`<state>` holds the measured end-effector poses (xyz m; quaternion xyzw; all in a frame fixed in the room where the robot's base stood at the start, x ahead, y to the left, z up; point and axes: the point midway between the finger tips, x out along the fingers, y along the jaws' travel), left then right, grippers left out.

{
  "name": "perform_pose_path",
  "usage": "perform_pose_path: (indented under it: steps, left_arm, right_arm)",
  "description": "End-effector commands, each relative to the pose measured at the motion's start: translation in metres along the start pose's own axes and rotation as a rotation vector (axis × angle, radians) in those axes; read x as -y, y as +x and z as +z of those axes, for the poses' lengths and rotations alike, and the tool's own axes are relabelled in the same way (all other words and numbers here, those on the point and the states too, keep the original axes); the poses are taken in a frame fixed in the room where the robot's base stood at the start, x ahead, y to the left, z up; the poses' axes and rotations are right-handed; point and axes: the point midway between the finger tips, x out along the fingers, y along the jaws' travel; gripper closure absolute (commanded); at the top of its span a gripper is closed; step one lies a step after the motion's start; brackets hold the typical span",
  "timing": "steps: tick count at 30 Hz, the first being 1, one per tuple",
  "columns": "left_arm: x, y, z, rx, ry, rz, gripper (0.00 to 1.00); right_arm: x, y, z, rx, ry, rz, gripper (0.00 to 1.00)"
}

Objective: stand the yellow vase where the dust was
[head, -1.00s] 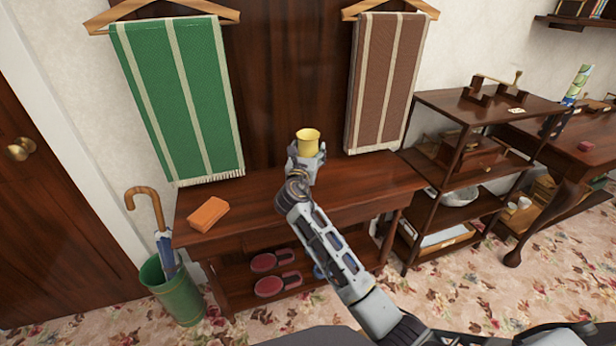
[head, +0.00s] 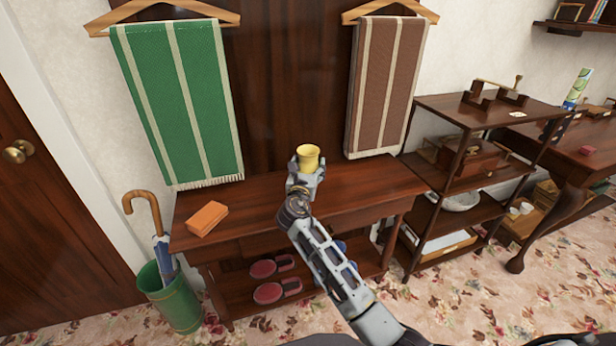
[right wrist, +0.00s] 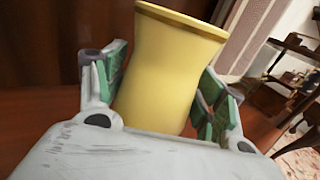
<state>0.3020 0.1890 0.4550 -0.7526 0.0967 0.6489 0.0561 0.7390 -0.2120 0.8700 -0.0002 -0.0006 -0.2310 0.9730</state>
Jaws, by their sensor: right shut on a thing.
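The yellow vase (head: 307,156) is held upright, or nearly so, by my right gripper (head: 305,176) over the middle of the dark wooden bench (head: 355,190). In the right wrist view the vase (right wrist: 168,70) stands between the two green-padded fingers of the gripper (right wrist: 160,95), which are shut on it. I cannot tell whether its base touches the bench top; the gripper hides its lower part. No dust shows on the visible bench top. My left gripper is not in view.
An orange block (head: 207,219) lies at the left of the bench. Green (head: 178,100) and brown (head: 385,85) striped cloths hang behind. An umbrella stand (head: 172,298) is at left, and a shelf unit (head: 440,185) is at right. The bench top right of my gripper is clear.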

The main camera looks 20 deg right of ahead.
Motion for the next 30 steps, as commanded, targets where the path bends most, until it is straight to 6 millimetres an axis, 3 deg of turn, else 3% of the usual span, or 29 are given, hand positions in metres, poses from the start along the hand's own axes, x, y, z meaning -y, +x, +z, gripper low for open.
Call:
perform_pose_path:
  steps: [10,27,28,30]
  left_arm:
    - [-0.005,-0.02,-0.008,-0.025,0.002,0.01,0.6]
    - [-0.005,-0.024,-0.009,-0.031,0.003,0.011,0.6]
    - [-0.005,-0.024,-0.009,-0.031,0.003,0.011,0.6]
    - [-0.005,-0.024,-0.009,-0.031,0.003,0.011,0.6]
  right_arm:
    - [0.0,0.0,-0.034,0.001,0.0,0.001,0.64]
    - [0.0,0.0,-0.039,0.001,-0.001,0.0,0.64]
    - [0.0,0.0,-0.04,-0.001,-0.001,0.0,0.26]
    - [0.0,0.0,-0.04,-0.001,-0.001,0.0,0.17]
